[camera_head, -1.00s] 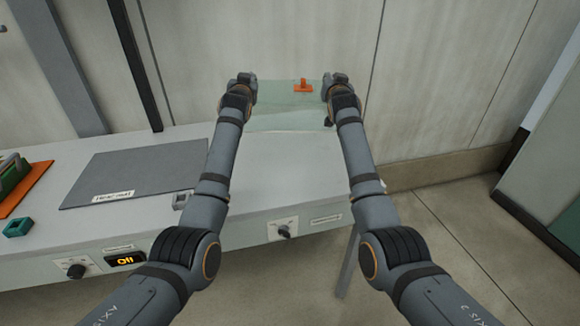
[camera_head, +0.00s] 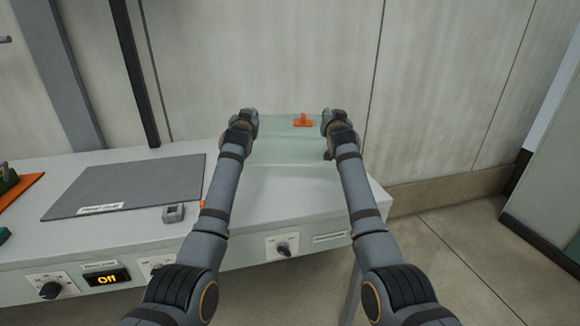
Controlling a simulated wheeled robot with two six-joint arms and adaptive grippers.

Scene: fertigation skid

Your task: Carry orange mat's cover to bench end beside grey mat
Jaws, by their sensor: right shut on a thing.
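The cover (camera_head: 285,152) is a clear, pale green box with an orange handle (camera_head: 303,121) on top. It is at the right end of the bench (camera_head: 278,212), to the right of the grey mat (camera_head: 120,188). The orange mat (camera_head: 24,192) shows only in part at the left picture edge.
A small grey block (camera_head: 173,213) stands at the grey mat's front right corner. A wall (camera_head: 300,60) stands behind; open floor lies right.

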